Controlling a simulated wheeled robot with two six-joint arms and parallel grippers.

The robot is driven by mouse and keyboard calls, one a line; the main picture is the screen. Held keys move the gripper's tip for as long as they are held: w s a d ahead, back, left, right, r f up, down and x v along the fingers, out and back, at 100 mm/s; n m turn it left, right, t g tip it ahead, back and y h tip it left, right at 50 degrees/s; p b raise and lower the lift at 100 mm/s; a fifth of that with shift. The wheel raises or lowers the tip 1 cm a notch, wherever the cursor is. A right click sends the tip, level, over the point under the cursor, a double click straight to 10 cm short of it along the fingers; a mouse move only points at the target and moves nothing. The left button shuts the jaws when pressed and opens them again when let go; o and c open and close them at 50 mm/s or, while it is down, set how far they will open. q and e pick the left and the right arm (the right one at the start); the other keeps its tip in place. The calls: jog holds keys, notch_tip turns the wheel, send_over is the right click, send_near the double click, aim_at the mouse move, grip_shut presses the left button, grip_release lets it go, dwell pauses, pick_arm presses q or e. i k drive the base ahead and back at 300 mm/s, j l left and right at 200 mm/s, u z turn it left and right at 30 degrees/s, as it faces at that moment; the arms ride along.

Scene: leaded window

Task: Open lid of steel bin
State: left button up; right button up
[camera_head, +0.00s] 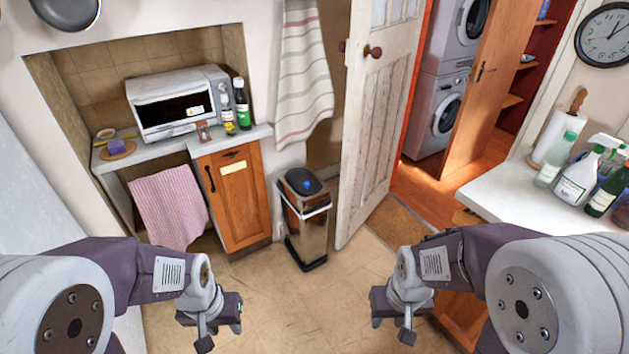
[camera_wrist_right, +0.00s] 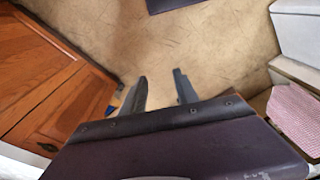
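The steel bin (camera_head: 308,232) stands upright on the floor between the wooden cabinet and the open door. Its black lid (camera_head: 297,190) is down, with a small blue patch on top. My left gripper (camera_head: 221,336) is in the near foreground, left of the bin and well apart from it, open and empty. My right gripper (camera_head: 388,330) is to the right and nearer than the bin, also apart from it. In the right wrist view its two fingers (camera_wrist_right: 161,92) are spread with only floor between them. The bin is not visible in the right wrist view.
A wooden cabinet (camera_head: 232,198) and a pink towel (camera_head: 170,208) are left of the bin. A white door (camera_head: 378,110) stands open just right of it. A white counter (camera_head: 500,196) with bottles is at the right. The floor (camera_head: 290,305) before the bin is clear.

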aim_at(301, 180)
jog(key=i+l+u, duration=0.2)
jog(key=i, duration=0.15)
jog(key=i+l+u, duration=0.4)
jog(key=i+l, duration=0.15)
jog(key=i+l+u, duration=0.2)
jog(key=l, duration=0.25)
jog(key=i+l+u, duration=0.4)
jog(key=l, duration=0.45)
jog(key=i+l+u, duration=0.15)
jog(key=i+l, duration=0.15)
jog(key=l, duration=0.15)
jog(key=i+l+u, duration=0.2)
jog(key=l, duration=0.3)
jog(key=k, duration=0.05)
